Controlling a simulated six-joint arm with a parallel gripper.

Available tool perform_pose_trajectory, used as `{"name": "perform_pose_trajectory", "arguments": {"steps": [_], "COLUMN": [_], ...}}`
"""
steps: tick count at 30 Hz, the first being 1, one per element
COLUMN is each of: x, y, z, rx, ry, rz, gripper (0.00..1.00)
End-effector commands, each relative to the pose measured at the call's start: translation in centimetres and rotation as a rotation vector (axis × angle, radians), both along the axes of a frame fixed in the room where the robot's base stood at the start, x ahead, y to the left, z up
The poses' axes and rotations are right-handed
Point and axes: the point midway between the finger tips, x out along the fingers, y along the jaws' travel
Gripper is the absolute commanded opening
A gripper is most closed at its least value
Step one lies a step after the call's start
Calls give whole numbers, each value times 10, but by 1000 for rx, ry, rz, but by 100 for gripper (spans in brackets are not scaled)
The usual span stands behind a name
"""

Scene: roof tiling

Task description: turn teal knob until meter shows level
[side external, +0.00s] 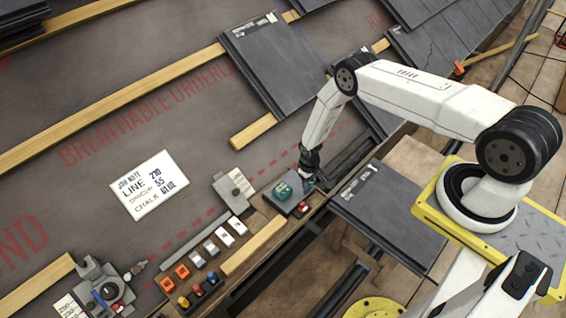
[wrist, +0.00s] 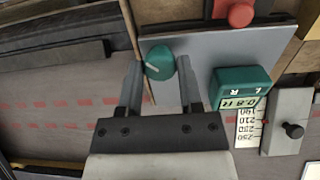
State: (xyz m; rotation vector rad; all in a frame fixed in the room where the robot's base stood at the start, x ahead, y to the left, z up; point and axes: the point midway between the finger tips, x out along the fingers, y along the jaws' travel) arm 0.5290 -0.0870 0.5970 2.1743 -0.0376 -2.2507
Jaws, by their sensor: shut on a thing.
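The teal knob (wrist: 160,62), with a pale pointer line, stands on a grey plate in the wrist view. My gripper (wrist: 162,75) has a finger on each side of the knob and is shut on it. The teal meter (wrist: 241,82) sits right of the knob, marked L and R.
A numbered scale (wrist: 249,124) and a grey block with a black knob (wrist: 292,131) lie near the meter. Several colored switches (side external: 198,290) and a job note (side external: 149,185) are to the left. Slate tiles (side external: 270,62) lie behind.

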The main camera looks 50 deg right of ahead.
Motion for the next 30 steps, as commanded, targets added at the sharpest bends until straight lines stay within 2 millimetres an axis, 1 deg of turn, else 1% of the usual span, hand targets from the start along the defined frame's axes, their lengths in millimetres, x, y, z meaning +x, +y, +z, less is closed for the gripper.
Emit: {"name": "perform_pose_trajectory", "arguments": {"steps": [18,24,30], "x": [1,1,1], "y": [3,3,3], "z": [1,1,1], "rx": [1,0,1], "ry": [20,24,26], "rz": [573,704,776], "gripper": [0,0,0]}}
